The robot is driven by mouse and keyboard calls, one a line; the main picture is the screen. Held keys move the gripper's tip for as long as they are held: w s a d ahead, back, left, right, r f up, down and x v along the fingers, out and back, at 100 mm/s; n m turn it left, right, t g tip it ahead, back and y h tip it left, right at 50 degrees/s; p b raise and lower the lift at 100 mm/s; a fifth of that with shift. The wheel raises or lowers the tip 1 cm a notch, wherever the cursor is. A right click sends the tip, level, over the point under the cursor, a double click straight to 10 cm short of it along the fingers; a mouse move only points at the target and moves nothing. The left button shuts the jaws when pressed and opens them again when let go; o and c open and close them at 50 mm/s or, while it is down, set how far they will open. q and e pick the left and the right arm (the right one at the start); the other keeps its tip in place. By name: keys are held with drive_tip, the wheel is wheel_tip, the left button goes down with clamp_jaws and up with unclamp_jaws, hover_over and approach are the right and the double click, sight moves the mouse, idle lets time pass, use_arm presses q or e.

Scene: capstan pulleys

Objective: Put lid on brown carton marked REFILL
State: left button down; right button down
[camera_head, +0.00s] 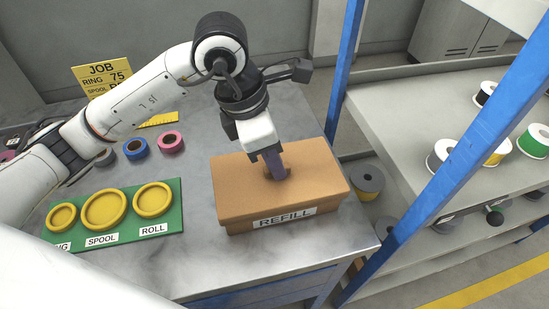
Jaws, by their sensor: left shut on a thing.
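The brown carton (240,227) marked REFILL stands near the front right of the grey table, its label (285,218) facing front. A flat brown lid (315,180) covers its top, and the lid's edge lines up closely with the carton's walls. I cannot tell whether it is seated all the way down. My left gripper (275,172) points down at the middle of the lid, shut on its small brown knob, which the fingers mostly hide. My right gripper is not in view.
A green board (150,240) with yellow rings lies left of the carton. Several tape rolls, one of them blue (136,149), and a yellow JOB sign (95,76) are behind it. A blue rack post (345,65) and shelves with spools stand close on the right.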

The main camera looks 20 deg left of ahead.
use_arm(q)
drive_tip(key=shift+f+b, duration=0.35)
drive_tip(key=shift+f, duration=0.1)
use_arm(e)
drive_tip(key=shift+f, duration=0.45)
use_arm(q)
drive_tip(key=c, duration=1.7)
unclamp_jaws()
drive_tip(key=shift+o, duration=0.2)
